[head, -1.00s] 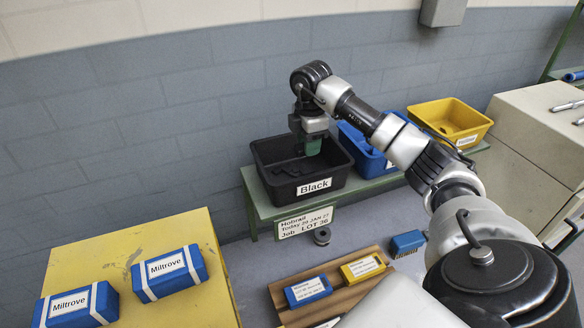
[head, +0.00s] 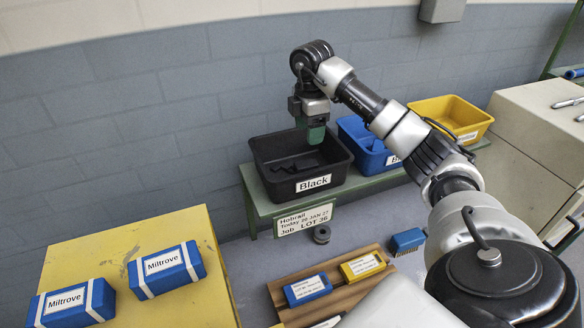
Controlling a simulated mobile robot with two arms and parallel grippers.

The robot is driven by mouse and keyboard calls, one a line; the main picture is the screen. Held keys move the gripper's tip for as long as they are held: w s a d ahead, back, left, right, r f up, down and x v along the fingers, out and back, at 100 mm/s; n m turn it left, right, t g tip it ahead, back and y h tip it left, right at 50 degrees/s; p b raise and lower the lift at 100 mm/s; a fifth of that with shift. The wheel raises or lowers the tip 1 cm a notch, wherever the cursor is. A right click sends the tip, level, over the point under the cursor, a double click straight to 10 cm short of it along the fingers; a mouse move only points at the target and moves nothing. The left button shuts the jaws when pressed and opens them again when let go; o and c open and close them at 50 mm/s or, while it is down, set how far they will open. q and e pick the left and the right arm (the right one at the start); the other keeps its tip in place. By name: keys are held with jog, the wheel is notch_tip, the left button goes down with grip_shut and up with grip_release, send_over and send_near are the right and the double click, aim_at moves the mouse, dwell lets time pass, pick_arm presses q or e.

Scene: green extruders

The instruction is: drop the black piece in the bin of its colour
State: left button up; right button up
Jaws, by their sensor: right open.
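The black bin (head: 256,165), labelled "Black", stands on a green-edged shelf against the wall. My right gripper (head: 316,137) hangs over this bin with its green fingertips pointing down, open, with nothing seen between them. Dark pieces (head: 287,169) lie on the bin's floor. Black on black, I cannot tell their exact outlines or which is the black piece. My left gripper is not in view.
A blue bin (head: 360,157) and a yellow bin (head: 440,106) stand right of the black one. Below are a wooden tray (head: 338,301) with blue and yellow blocks, a blue brush (head: 407,241) and a dark ring (head: 321,235). Blue boxes (head: 166,270) lie on a yellow table (head: 120,242).

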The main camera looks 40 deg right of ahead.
notch_tip(320, 180, up, 8)
jog(key=shift+f+p, duration=0.2)
jog(key=shift+p, duration=0.15)
jog(key=shift+f, duration=0.1)
dwell(0.3)
